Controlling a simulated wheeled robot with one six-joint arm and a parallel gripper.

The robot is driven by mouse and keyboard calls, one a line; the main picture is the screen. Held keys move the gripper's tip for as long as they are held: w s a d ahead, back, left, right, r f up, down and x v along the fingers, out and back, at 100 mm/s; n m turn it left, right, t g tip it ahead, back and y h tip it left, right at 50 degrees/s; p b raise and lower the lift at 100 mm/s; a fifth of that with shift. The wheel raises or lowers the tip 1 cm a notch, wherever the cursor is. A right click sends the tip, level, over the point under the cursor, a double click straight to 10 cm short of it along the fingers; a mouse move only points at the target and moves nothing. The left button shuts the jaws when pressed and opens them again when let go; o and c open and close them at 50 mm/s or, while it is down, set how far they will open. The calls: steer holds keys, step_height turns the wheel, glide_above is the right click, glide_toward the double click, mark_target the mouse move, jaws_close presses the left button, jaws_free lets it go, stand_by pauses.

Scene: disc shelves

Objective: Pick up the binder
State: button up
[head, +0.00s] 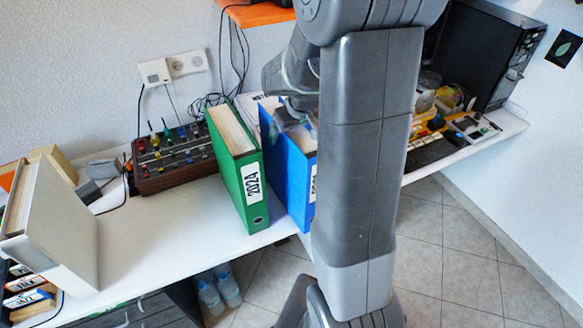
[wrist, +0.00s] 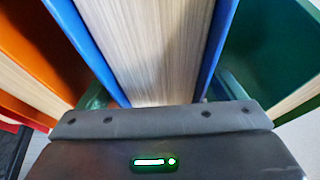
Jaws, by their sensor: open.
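A blue binder (head: 290,172) stands upright on the white desk, right of a green binder (head: 236,165) labelled 2024. My gripper (head: 291,112) is at the top of the blue binder, and my arm hides part of both. In the wrist view the blue binder (wrist: 215,50) with its pale pages lies between the two open fingers of my gripper (wrist: 162,92). I cannot tell whether the fingers touch its covers. The green binder (wrist: 262,50) is close on the right there, and an orange binder (wrist: 45,45) on the left.
A white binder (head: 50,225) stands at the desk's left end. A control box with knobs (head: 170,155) sits behind, near the wall. A black computer case (head: 485,50) and clutter stand at the right. The desk (head: 150,245) is clear left of the green binder.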

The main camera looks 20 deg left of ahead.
steer(key=shift+c, duration=0.4)
jaws_close()
steer(key=shift+r, duration=0.15)
